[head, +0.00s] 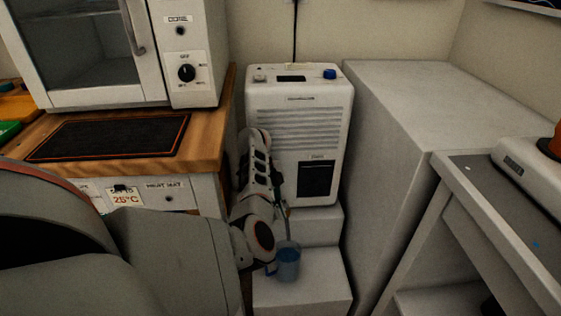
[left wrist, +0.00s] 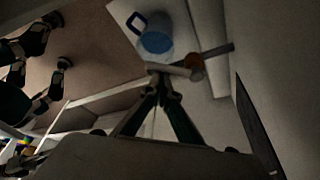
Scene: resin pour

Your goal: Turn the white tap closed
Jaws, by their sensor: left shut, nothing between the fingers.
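The white tap (left wrist: 172,69) shows in the left wrist view as a short pale cylinder with an amber round end and a grey bar reaching right. My left gripper (left wrist: 159,80) is shut and empty, its dark fingertips at the tap's left end; I cannot tell whether they touch it. In the head view the left wrist hangs in front of the white machine (head: 300,100), and the fingertips and tap are mostly hidden. A blue cup (head: 288,267) stands upright on the white step below; the wrist view also shows it (left wrist: 155,42), just beyond the tap. My right gripper is not in view.
A wooden bench (head: 215,120) with a black heat mat (head: 110,137) and a white oven (head: 196,50) stands left of the machine. A tall pale block (head: 420,100) stands close on its right. A grey table (head: 480,190) is at far right.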

